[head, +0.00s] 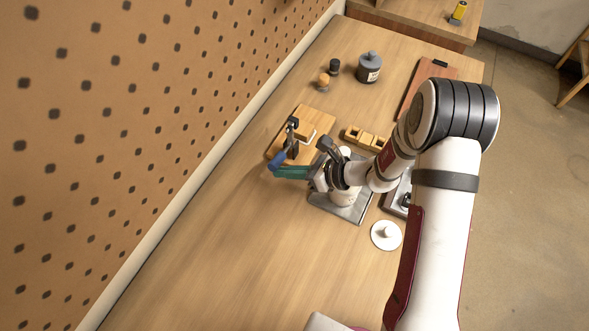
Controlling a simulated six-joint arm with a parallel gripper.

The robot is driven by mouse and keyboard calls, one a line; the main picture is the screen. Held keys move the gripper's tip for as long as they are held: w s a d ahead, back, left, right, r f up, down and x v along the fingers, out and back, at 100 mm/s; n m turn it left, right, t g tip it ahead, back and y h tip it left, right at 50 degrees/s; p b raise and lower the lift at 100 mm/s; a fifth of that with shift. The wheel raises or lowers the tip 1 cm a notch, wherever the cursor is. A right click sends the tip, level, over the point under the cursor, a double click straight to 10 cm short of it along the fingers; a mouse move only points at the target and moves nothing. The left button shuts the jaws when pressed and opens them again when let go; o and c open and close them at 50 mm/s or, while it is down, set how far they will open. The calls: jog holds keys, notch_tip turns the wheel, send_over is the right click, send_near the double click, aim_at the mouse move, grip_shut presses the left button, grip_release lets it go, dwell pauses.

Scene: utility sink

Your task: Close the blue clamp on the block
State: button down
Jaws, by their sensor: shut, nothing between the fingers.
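The toggle clamp with a blue handle (278,159) stands on a light wooden block (317,119) beside the pegboard wall. Its dark metal arm (292,131) sticks up, and the blue grip slants down toward the left edge of the block. My gripper (275,171) has teal fingers, shut with nothing between them. The fingertips are right by the blue grip, on its near side; I cannot tell whether they touch it. The fingers and wrist hide the near part of the block and part of the clamp's base.
A slotted wooden piece (364,138) lies right of the block. Farther back stand a grey jar (369,67), a dark small jar (334,66) and an orange-topped one (323,81). A white disc (386,235) lies near my arm. The table's near left is clear.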

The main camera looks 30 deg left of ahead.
dwell(0.4)
jog(key=shift+r+g, duration=0.25)
jog(key=shift+g, duration=0.05)
jog(key=shift+w+r+m, duration=0.1)
jog(key=shift+r+m, duration=0.05)
jog(key=shift+m, duration=0.15)
jog(key=shift+w+r+m+g+y, duration=0.25)
jog(key=shift+r+m+g+y, duration=0.05)
jog(key=shift+r+m+g, duration=0.55)
jog(key=w+r+m+g+y, duration=0.3)
jog(key=w+r+m+g, duration=0.2)
jog(key=w+m, duration=0.2)
jog(key=shift+w+m+y, duration=0.3)
jog(key=shift+m+y, duration=0.1)
jog(key=shift+m, duration=0.75)
jog(key=shift+w, duration=0.1)
jog(key=shift+d+f, duration=0.1)
jog(key=shift+d, duration=0.05)
